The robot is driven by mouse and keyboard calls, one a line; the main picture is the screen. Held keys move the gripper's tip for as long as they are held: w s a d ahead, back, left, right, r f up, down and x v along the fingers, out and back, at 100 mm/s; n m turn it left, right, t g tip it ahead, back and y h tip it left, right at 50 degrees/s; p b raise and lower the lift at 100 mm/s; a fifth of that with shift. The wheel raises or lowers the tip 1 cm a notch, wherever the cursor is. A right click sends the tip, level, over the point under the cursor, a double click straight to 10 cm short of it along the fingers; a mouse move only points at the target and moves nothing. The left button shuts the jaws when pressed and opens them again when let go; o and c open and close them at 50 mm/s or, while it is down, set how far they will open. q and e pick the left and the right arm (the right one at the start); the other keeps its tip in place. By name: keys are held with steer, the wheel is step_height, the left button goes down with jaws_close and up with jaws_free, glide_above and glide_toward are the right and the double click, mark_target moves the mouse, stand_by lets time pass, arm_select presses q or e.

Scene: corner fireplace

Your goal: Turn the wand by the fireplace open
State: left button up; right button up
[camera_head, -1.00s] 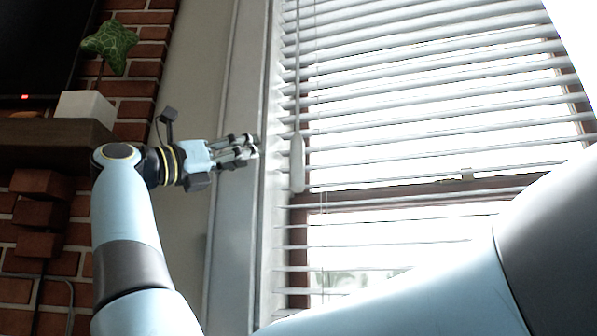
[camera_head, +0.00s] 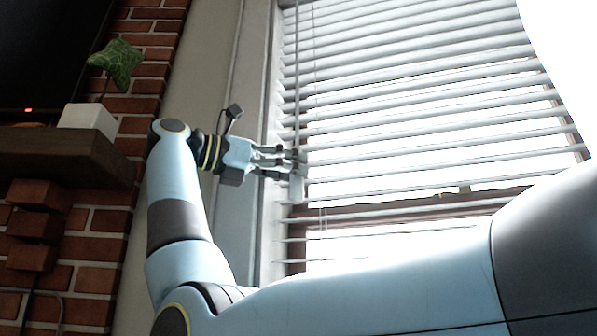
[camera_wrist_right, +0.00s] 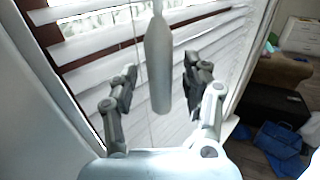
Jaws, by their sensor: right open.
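The wand (camera_head: 297,187) is a pale grey rod hanging upright in front of the blinds at their left side, with a thicker handle at its lower end. My right gripper (camera_head: 292,165) reaches it from the left, with its fingertips at the handle. In the right wrist view the wand handle (camera_wrist_right: 158,70) hangs between the two open fingers of my right gripper (camera_wrist_right: 160,82), with a visible gap on each side. The fingers hide part of the handle in the head view. My left gripper is not in view.
White slatted blinds (camera_head: 420,110) cover the window right behind the wand. The window frame (camera_head: 250,80) stands to the left. A wooden mantel (camera_head: 65,155) with a potted plant (camera_head: 88,118) juts from the brick wall (camera_head: 100,240) at the left.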

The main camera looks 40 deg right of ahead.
steer(key=shift+x, duration=1.1)
